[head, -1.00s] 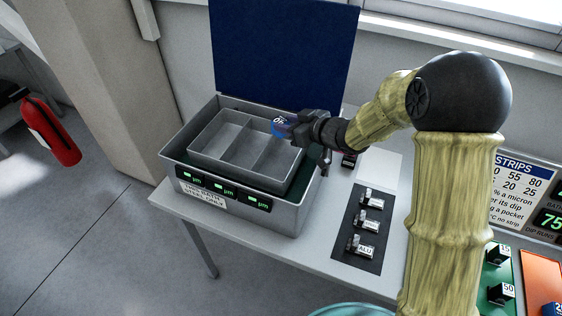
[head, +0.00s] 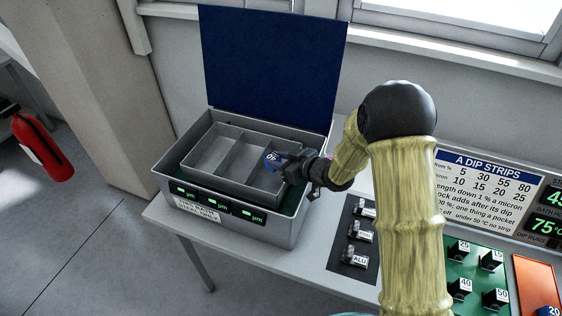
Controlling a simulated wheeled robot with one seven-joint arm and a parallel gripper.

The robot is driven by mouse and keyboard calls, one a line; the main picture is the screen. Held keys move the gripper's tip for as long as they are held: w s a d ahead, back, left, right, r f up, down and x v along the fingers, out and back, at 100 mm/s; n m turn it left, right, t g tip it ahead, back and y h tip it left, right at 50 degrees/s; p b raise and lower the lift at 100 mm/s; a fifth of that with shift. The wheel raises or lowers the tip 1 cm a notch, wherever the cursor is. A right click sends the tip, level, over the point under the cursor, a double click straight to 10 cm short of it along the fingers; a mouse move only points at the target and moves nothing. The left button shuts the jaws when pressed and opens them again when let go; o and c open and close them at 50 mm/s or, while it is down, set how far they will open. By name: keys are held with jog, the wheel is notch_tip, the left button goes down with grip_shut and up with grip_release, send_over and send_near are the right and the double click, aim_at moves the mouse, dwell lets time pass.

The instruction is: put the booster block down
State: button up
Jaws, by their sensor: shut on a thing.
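My gripper (head: 284,165) is shut on a small blue block with white lettering, the booster block (head: 271,160). The lettering is too small to read fully. In the head view the block shows at or above the right compartment of a grey divided tray (head: 216,172). I cannot tell whether it touches the tray floor. The tray sits inside a grey metal bath box (head: 170,166) whose blue lid (head: 268,70) stands open at the back. My gripper hides part of the tray's right side.
A dark mat (head: 345,262) with several small labelled blocks lies right of the bath on the white table (head: 270,277). Farther right are a green board (head: 476,305), an orange pad (head: 536,284) and a dip strips sign (head: 480,190). A red extinguisher (head: 42,148) is at far left.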

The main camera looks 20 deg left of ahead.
jog(key=shift+w+f, duration=0.1)
jog(key=shift+f, duration=0.55)
jog(key=shift+f+b, duration=0.45)
jog(key=shift+f, duration=0.15)
jog(key=o, duration=1)
jog(key=shift+r+p, duration=0.65)
jog(key=shift+r, duration=0.15)
jog(key=b+v, duration=0.3)
jog(key=v, duration=0.9)
jog(key=shift+f, duration=0.2)
